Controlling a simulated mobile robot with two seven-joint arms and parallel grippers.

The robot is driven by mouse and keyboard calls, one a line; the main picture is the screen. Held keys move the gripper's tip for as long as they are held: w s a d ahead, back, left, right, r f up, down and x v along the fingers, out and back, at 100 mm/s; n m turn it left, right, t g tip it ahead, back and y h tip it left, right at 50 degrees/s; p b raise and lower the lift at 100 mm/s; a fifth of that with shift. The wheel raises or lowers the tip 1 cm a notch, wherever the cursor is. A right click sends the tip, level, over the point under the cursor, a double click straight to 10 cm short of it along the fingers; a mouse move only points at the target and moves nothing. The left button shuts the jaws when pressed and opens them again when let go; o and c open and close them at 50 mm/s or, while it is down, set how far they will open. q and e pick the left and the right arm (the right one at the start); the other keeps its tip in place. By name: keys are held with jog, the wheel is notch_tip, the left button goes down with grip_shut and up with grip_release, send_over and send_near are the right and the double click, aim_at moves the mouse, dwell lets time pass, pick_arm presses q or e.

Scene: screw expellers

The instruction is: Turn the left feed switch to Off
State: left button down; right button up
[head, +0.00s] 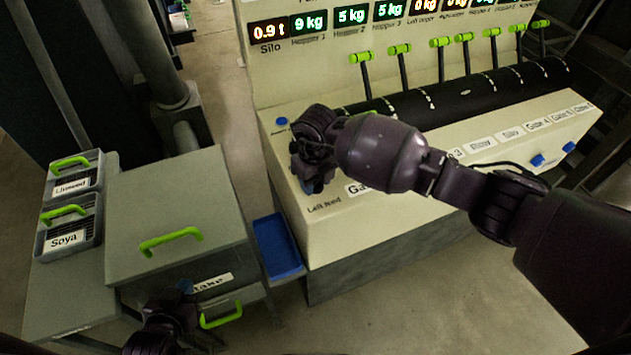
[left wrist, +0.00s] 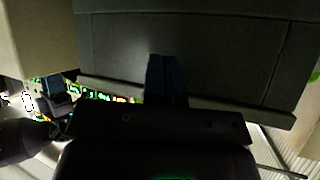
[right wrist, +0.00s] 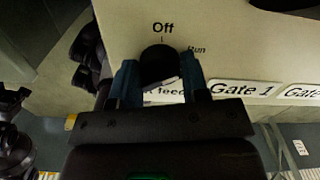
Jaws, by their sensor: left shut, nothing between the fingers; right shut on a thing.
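The left feed switch (right wrist: 159,64) is a round black knob on the cream panel in the right wrist view. "Off" is printed straight above it and "Run" to its upper right. Which way the knob points cannot be told. My right gripper (right wrist: 160,80) has its blue fingers on both sides of the knob and is shut on it. In the head view my right gripper (head: 312,182) hides the switch, above the "Left feed" label (head: 325,205). My left gripper (head: 184,287) is low at the left, by the grey cabinet's front; its fingers (left wrist: 166,80) are together and empty.
The grey cabinet (head: 185,205) with green handles stands left of the cream console (head: 400,215). A blue tray (head: 278,247) sits between them. Linseed (head: 75,175) and Soya (head: 68,228) boxes are at far left. Green-tipped levers (head: 400,50) stand behind my right arm.

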jog(key=n+b, duration=0.2)
jog(key=shift+w+f+n, duration=0.1)
jog(key=shift+f+n, duration=0.1)
jog(key=shift+n, duration=0.1)
jog(key=n+b, duration=0.2)
jog(key=shift+n, duration=0.4)
jog(key=n+b, duration=0.2)
jog(key=n, duration=0.1)
jog(key=shift+r+n+b, duration=0.2)
jog(key=shift+n+b, duration=0.4)
jog(key=shift+n, duration=0.5)
jog(key=o, duration=0.9)
jog(key=shift+r, duration=0.1)
